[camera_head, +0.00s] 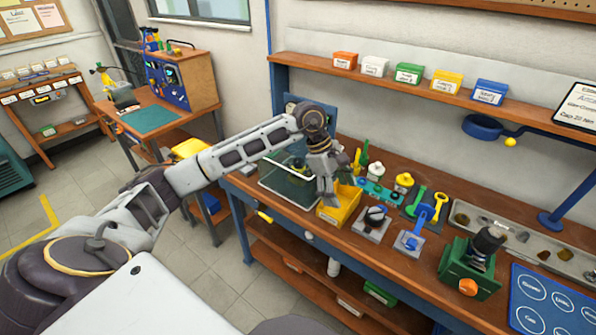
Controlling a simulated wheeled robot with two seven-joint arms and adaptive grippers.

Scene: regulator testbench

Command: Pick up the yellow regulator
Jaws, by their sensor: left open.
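My right gripper does not show.
A clear box (288,190) stands left of the bin. Grey fixtures (372,222), yellow and green wrenches (439,206) and a green vise (468,268) crowd the workbench. A shelf (420,95) with coloured boxes runs above. A blue lamp arm (566,200) rises at right.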

